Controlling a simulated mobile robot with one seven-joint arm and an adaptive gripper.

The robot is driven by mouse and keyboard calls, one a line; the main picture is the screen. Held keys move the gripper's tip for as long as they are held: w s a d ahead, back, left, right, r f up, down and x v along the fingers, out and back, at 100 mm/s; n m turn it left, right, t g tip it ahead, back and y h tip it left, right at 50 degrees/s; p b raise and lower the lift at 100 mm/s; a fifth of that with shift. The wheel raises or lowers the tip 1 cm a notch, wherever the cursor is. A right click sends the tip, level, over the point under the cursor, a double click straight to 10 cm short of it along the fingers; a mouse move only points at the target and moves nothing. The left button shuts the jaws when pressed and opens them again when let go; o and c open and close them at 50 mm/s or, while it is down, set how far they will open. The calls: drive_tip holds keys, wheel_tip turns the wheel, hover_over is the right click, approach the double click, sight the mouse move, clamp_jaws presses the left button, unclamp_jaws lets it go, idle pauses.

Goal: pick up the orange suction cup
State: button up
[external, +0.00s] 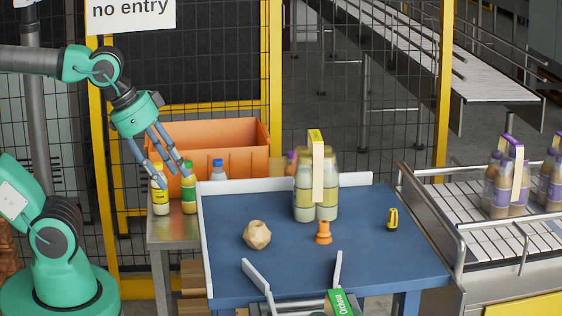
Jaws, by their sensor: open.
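The orange suction cup (323,233) stands on the blue table (365,262), right in front of a multipack of bottles (316,190) with a pale yellow carrier. It looks small and upright, with a ribbed body.
A tan faceted ball (257,235) lies left of the cup, and a small yellow-and-black object (392,219) lies right. White rails (207,245) edge the table. An orange crate (222,140) stands behind the bottles. A conveyor (480,215) with purple-capped packs is at right.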

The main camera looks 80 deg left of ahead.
drive_tip(key=w+r+g+p, duration=0.2)
drive_tip(key=w+r+p, duration=0.15)
drive_tip(key=w, duration=0.65)
drive_tip(key=g+p, duration=0.4)
drive_tip(key=p, duration=0.2)
hover_over(326, 224)
wheel_tip(326, 224, down, 7)
drive_tip(key=shift+d+r+n, duration=0.1)
drive_tip(key=shift+n, duration=0.3)
drive_tip(key=shift+f, duration=4.25)
